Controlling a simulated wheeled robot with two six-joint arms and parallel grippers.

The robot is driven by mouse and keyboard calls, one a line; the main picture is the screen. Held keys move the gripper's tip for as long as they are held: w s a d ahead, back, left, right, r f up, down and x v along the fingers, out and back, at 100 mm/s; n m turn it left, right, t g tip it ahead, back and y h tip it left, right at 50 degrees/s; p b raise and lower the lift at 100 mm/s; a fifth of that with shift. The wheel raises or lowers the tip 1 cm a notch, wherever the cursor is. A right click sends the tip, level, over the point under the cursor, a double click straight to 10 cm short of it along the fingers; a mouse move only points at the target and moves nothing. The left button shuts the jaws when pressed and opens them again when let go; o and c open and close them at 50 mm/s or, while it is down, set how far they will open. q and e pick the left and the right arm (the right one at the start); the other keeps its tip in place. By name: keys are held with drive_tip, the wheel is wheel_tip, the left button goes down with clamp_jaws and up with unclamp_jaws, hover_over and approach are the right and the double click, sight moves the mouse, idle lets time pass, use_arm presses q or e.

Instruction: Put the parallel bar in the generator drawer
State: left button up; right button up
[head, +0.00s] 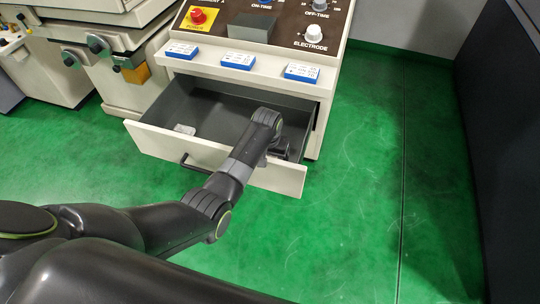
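The generator drawer (160,142) is pulled open below the control panel, with a pale front, a dark handle and a dark grey inside. My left arm reaches over the drawer front. My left gripper (281,152) is at the right end of the drawer, low inside or just above it, mostly hidden by my own wrist. I cannot tell whether its fingers are open or shut, or whether they hold anything. A small light grey piece (185,129) lies on the drawer floor at the left. I cannot tell whether it is the parallel bar. My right gripper is not in view.
Several blue-and-white boxes (238,61) stand on the ledge above the drawer. A dark grey block (251,27) is at the panel with knobs. A pale machine (115,60) stands at the left, a dark panel (505,150) at the right. The green floor (360,190) between is clear.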

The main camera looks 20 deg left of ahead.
use_arm(q)
drive_tip(key=o, duration=1.3)
drive_tip(key=shift+r, duration=0.4)
wheel_tip(320, 180, up, 11)
drive_tip(key=s, duration=0.1)
drive_tip(key=shift+s+r+p, duration=0.15)
drive_tip(key=shift+s+p, duration=0.2)
drive_tip(key=shift+s, duration=0.05)
